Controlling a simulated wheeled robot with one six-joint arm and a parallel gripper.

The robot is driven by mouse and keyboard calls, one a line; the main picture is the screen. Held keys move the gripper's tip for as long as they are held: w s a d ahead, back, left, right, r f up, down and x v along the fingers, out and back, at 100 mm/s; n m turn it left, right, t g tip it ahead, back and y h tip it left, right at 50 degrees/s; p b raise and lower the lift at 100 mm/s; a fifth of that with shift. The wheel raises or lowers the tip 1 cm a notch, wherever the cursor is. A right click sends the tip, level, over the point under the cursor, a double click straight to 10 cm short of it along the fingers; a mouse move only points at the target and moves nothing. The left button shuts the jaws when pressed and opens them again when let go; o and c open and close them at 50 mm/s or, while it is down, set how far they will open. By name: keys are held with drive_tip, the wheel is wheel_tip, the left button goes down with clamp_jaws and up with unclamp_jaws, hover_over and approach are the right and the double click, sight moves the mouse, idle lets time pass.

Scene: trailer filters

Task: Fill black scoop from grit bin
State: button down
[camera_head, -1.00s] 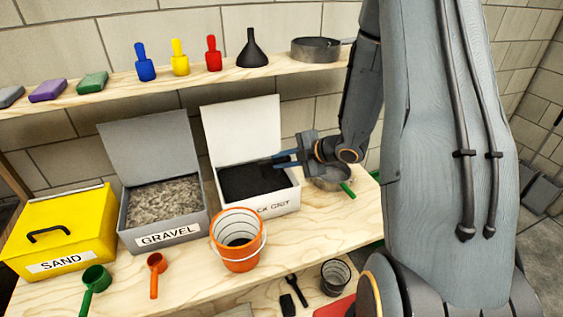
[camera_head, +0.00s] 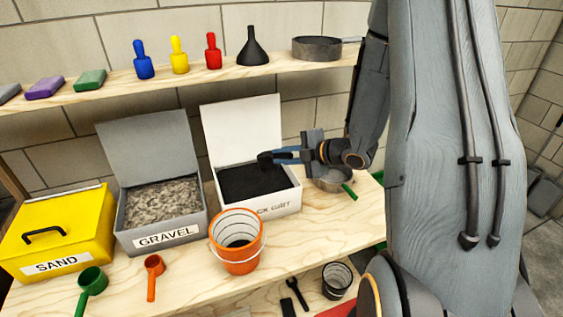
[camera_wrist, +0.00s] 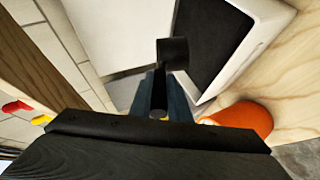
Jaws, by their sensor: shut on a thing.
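The white grit bin (camera_head: 262,207) stands open on the bench with its lid up, holding black grit (camera_head: 252,182). Its label is partly hidden and reads as "CK GRIT". My gripper (camera_head: 284,156) is shut on the black scoop (camera_head: 265,160) and holds it above the bin's back part, near the lid. In the wrist view the black scoop (camera_wrist: 172,52) sticks out from between my gripper's fingers (camera_wrist: 163,95), with the black grit (camera_wrist: 212,45) beside it. I cannot see whether the scoop holds any grit.
An orange bucket (camera_head: 237,243) with dark contents stands in front of the bin. A grey gravel bin (camera_head: 165,237) and a yellow sand bin (camera_head: 60,235) stand left. A metal sieve (camera_head: 330,180) lies right. Green (camera_head: 92,281) and orange (camera_head: 154,265) scoops lie at the front edge. A shelf (camera_head: 120,87) runs above.

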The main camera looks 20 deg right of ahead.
drive_tip(key=shift+r+n+t+y+b, duration=0.2)
drive_tip(key=shift+r+t+y+b, duration=0.25)
drive_tip(key=shift+t+b, duration=0.8)
drive_tip(key=shift+r+n+t+y+b, duration=0.2)
drive_tip(key=shift+r+t+y+b, duration=0.3)
drive_tip(key=shift+b, duration=1.4)
drive_tip(key=shift+r, duration=0.2)
